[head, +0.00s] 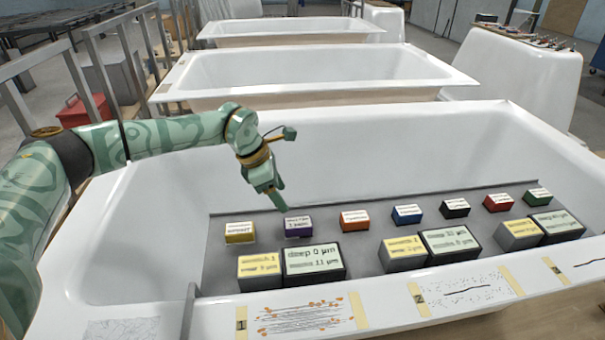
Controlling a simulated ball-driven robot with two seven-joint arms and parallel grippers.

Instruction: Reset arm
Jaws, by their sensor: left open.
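My left arm reaches in from the left over the near white bathtub shell (120,240). My left gripper (279,203) is open and empty. It points down over the grey floor of the shell, just above and behind the purple labelled block (298,226). I cannot tell whether a fingertip touches the block. The yellow block (240,233) sits to the left of it and the orange block (355,220) to the right. My right gripper is not in view.
The row continues with blue (407,214), black (455,208), red (498,202) and green (538,196) blocks. Grey boxes with readouts (314,262) stand in front. Numbered sheets (305,317) lie on the near rim. More shells (310,70) stand behind.

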